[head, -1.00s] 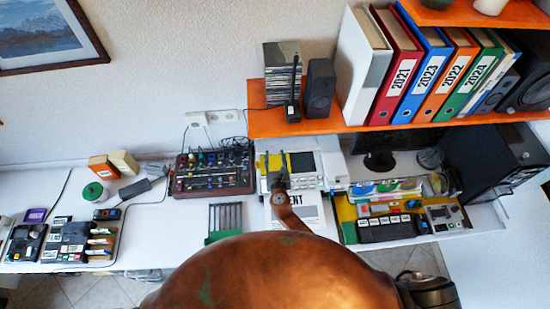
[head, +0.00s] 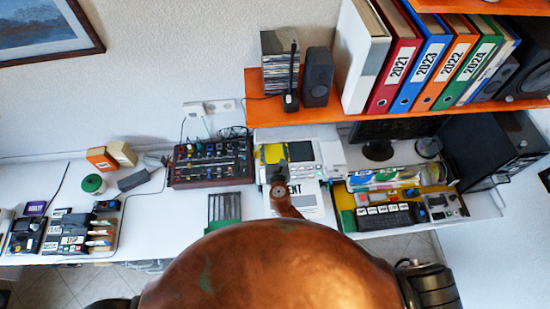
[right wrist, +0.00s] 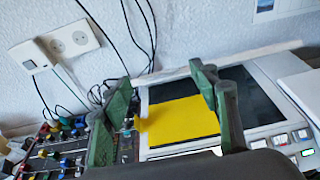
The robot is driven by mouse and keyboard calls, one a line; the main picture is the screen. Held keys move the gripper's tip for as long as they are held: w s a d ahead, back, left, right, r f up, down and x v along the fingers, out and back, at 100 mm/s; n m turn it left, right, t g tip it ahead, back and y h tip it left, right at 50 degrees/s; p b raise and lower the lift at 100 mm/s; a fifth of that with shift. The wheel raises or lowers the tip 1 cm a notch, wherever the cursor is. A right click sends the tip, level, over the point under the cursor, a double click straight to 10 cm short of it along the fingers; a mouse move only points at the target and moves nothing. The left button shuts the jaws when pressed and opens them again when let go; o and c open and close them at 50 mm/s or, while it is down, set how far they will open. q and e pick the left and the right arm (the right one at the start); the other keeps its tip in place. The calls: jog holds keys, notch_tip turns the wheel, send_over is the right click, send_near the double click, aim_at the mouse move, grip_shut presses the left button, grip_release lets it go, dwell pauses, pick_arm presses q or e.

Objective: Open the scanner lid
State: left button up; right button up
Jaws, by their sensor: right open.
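The scanner (head: 303,151) is a white device on the desk, just below the orange shelf. In the right wrist view its dark glass panel (right wrist: 250,92) shows with a yellow sheet (right wrist: 180,121) on it. A pale strip (right wrist: 225,63) runs along its back edge; I cannot tell whether this is the raised lid edge-on or part of the body. My right gripper (head: 275,152) is over the scanner's left part. In the right wrist view its green fingers (right wrist: 162,110) are spread with nothing seen between them. My left gripper is not in view.
A mixer (head: 212,163) stands close left of the scanner. A yellow tray (head: 347,221) with devices is at the right. The orange shelf (head: 390,122) with binders overhangs behind. A printed sheet (head: 312,204) lies in front. Desk space at left centre (head: 165,215) is clear.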

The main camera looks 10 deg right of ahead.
jog(key=v, duration=1)
jog(key=shift+s+r, duration=0.1)
